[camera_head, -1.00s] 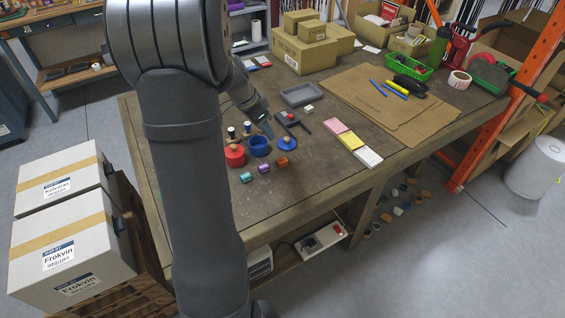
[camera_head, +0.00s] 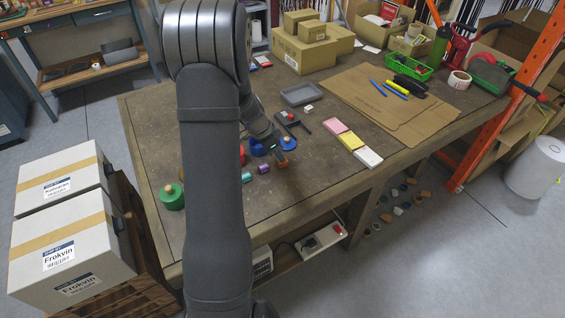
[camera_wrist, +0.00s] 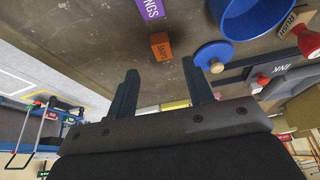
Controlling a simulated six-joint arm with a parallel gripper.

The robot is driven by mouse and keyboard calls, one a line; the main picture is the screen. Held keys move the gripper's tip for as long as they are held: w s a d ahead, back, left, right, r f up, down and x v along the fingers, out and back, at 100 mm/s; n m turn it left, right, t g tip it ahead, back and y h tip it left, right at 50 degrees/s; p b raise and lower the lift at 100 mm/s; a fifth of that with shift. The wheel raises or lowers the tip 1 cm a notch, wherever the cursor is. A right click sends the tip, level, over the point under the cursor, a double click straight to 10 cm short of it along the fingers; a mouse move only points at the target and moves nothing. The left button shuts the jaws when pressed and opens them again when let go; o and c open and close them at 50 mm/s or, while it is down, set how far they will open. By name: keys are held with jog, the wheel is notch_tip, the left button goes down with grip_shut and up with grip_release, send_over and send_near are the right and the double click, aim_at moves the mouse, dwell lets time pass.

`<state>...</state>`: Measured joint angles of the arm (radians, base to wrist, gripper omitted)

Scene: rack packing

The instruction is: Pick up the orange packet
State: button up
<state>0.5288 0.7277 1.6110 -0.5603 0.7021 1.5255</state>
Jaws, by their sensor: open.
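The orange packet (camera_wrist: 160,46) is a small block with dark lettering on the tabletop, just ahead of my fingertips in the wrist view. My gripper (camera_wrist: 161,72) is open, its two dark fingers apart with nothing between them. The packet lies roughly in line with the gap. In the head view, my gripper (camera_head: 279,154) is low near the table's front edge, and the orange packet (camera_head: 282,163) shows only partly beside its tip.
A purple packet (camera_wrist: 150,8) lies close to the orange one. A blue lid (camera_wrist: 213,56) with a wooden knob is on its other side, near a blue bowl (camera_wrist: 262,22). Pink, yellow and white blocks (camera_head: 352,142) lie to the right. The table's front edge is near.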

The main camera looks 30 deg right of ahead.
jog(key=shift+w+x, duration=0.1)
jog(key=shift+x, duration=1.25)
jog(key=shift+w+x, duration=0.15)
jog(key=shift+x, duration=1.15)
jog(key=shift+a, duration=0.1)
grip_shut()
